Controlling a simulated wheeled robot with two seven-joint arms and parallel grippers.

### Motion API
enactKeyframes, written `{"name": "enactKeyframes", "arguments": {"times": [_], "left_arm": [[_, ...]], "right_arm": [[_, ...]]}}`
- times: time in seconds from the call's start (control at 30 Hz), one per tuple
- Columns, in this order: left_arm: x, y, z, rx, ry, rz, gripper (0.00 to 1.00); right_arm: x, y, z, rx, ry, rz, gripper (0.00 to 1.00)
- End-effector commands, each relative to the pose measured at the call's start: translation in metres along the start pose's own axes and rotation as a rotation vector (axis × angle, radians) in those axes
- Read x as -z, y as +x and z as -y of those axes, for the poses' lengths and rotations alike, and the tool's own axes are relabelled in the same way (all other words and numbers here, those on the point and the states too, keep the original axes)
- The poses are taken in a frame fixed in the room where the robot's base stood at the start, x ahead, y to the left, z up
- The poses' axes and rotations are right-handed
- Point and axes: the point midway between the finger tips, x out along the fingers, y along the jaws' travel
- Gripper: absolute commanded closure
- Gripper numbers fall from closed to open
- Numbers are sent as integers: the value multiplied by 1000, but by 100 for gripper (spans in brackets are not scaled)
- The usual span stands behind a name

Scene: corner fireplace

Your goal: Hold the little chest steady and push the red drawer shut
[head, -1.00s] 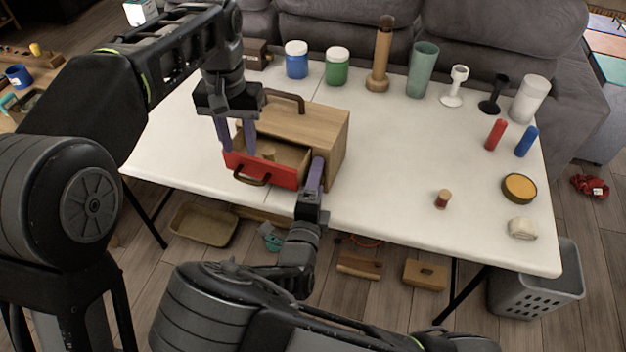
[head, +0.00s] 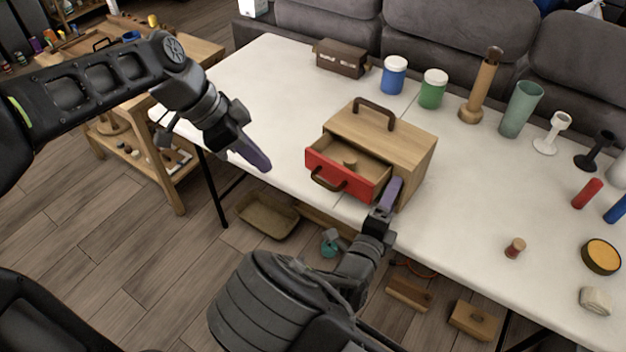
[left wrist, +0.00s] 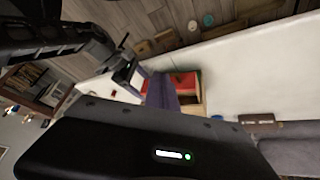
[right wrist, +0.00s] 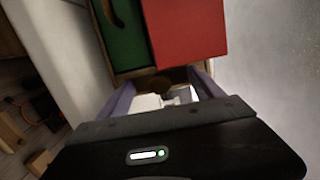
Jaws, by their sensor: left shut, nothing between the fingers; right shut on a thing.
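The little wooden chest (head: 412,150) stands near the table's front edge with a dark handle on top. Its red drawer (head: 323,170) is pulled out at the front, with a small wooden object (head: 350,162) inside. My left gripper (head: 263,163) is shut and empty, in the air left of the drawer and apart from it. In the left wrist view its purple fingers point toward the drawer (left wrist: 186,80). My right gripper (head: 393,189) is shut on the chest's front right side. The right wrist view shows the red front (right wrist: 188,30) standing proud of a green panel (right wrist: 125,40).
Behind the chest stand a brown box (head: 340,60), a blue jar (head: 394,76), a green jar (head: 432,90) and a tall wooden bottle (head: 482,90). A green tumbler (head: 520,108) is farther right. The white table left of the chest is clear.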

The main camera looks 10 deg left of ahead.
Motion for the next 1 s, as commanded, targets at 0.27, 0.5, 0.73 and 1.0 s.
{"name": "enactKeyframes", "arguments": {"times": [0.27, 0.5, 0.73, 1.0], "left_arm": [[4, 22, -18, 25, 609, -68, 100], [8, 22, -12, 62, 860, -69, 100], [8, 22, -12, 63, 885, -68, 100], [8, 26, -12, 61, 883, -68, 100]], "right_arm": [[0, 0, 0, 1, 0, -1, 93], [1, 0, 0, 1, 0, -1, 93], [1, 0, 0, 1, 0, -1, 93], [1, 0, 0, 1, 0, -1, 93]]}}
